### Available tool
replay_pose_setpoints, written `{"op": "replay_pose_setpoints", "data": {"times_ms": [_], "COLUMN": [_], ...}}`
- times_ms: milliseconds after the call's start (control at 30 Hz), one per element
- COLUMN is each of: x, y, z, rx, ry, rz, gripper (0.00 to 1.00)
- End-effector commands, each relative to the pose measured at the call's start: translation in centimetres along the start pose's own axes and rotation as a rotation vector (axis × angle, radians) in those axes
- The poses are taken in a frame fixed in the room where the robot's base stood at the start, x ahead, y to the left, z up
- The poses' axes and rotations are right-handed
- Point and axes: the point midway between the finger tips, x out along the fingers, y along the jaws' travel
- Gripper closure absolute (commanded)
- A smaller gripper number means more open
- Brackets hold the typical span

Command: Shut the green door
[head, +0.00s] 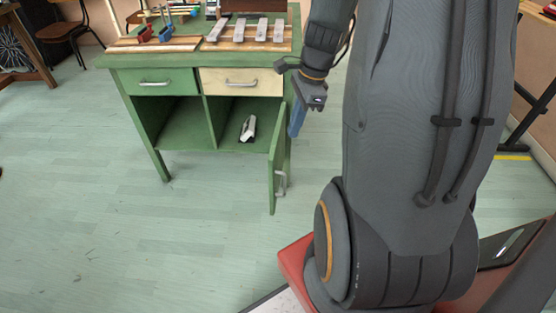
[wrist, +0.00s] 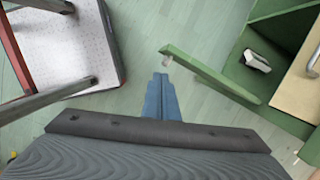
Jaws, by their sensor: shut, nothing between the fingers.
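The green door (head: 277,165) hangs open at the right side of the green cabinet (head: 151,105), swung out toward me. It has a pale handle (head: 281,183) on its outer face. The wrist view shows the door (wrist: 213,75) edge-on from above, with its handle (wrist: 167,62) near the free end. My gripper (head: 295,132) is shut and empty, pointing down to the right of the door. In the wrist view its blue fingers (wrist: 161,85) are just left of the door, on its outer side. I cannot tell whether they touch it.
A white object (head: 248,128) lies in the right compartment, behind the opening. Above are a green drawer (head: 152,82) and a cream drawer (head: 241,82), both shut. Metal bars (head: 262,30) lie on top. The floor (head: 130,230) in front and left is clear.

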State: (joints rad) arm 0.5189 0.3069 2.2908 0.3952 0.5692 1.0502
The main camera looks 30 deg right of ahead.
Motion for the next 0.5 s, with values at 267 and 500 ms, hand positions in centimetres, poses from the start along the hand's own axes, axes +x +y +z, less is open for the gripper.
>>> {"op": "replay_pose_setpoints", "data": {"times_ms": [267, 500], "x": [2.9, 6.1], "y": [-2.4, -2.4], "z": [-4.2, -4.1], "rx": [0.354, 0.361], "ry": [-0.032, -0.033], "rz": [-0.033, -0.029], "gripper": [1.0, 1.0]}}
